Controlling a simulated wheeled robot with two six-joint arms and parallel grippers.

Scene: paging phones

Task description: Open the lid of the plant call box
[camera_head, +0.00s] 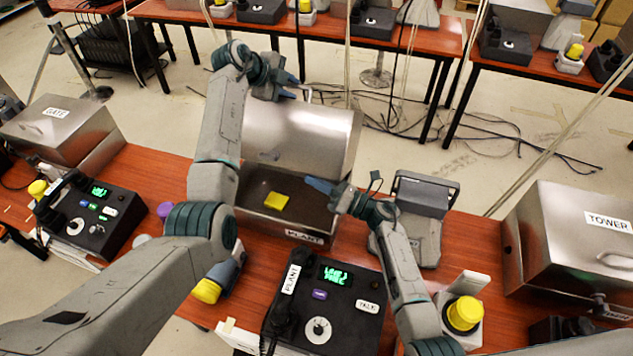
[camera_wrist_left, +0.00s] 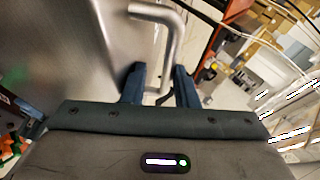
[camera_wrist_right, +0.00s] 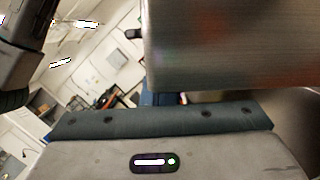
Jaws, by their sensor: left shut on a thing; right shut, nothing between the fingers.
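The plant call box (camera_head: 297,237) is a metal box with a PLANT label on its front. Its shiny lid (camera_head: 300,135) is raised, tipped up toward the back, and the dark inside with a yellow block (camera_head: 277,200) shows. My left gripper (camera_head: 290,93) is at the lid's far edge, shut on the lid's bar handle (camera_wrist_left: 165,18). My right gripper (camera_head: 312,182) is shut and empty at the right side of the open box, beside the lid. In the right wrist view a large metal panel, seemingly the lid (camera_wrist_right: 230,45), fills the upper right and partly hides the fingers.
A black PLANT phone (camera_head: 325,300) stands in front of the box. A grey device (camera_head: 420,215) is close right of my right gripper. A closed TOWER box (camera_head: 575,240) is at right and a closed GATE box (camera_head: 60,130) at left.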

